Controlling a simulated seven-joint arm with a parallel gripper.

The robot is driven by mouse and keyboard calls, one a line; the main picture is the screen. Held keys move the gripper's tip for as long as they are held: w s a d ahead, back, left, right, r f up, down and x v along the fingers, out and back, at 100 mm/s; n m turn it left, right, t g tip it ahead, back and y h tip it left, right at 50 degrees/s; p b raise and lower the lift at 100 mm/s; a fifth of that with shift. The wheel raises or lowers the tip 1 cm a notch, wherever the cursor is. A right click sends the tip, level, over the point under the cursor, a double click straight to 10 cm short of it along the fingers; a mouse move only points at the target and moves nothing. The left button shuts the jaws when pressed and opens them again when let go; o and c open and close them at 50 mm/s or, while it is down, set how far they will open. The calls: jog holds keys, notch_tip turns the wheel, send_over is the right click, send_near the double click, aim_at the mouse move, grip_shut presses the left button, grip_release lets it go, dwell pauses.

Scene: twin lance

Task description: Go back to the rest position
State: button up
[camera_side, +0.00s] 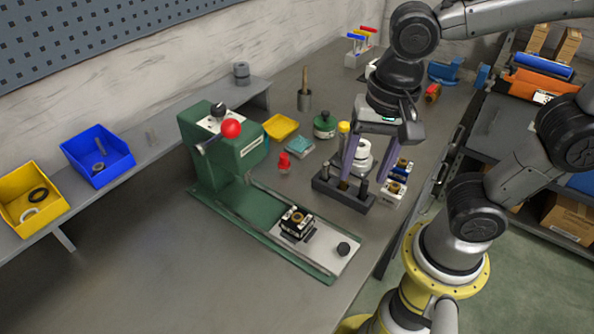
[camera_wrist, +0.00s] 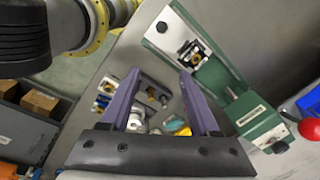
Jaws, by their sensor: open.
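My gripper (camera_side: 363,181) is open, with its two purple fingers pointing down over the right part of the bench. In the side view its fingertips overlap a dark block with upright posts (camera_side: 330,188); I cannot tell whether they touch it. In the wrist view the fingers (camera_wrist: 159,73) stand apart, with the dark block (camera_wrist: 152,88) showing in the gap. I see nothing clamped between the fingers. No marker for a rest position shows.
A green press (camera_side: 213,160) with a red knob (camera_side: 231,128) stands left of my gripper. Its base carries a small black fixture (camera_side: 296,222). Small boxes (camera_side: 392,190), a pot (camera_side: 325,126) and a red piece (camera_side: 284,162) are close by. The bench's front left is clear.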

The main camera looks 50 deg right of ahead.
jog(key=s+d+r+n+t, duration=0.1)
jog(key=d+r+n+t, duration=0.1)
jog(key=d+n+t, duration=0.2)
jog(key=d+n, duration=0.3)
jog(key=n, duration=0.4)
jog(key=shift+s+d, duration=0.15)
jog(key=shift+d, duration=0.1)
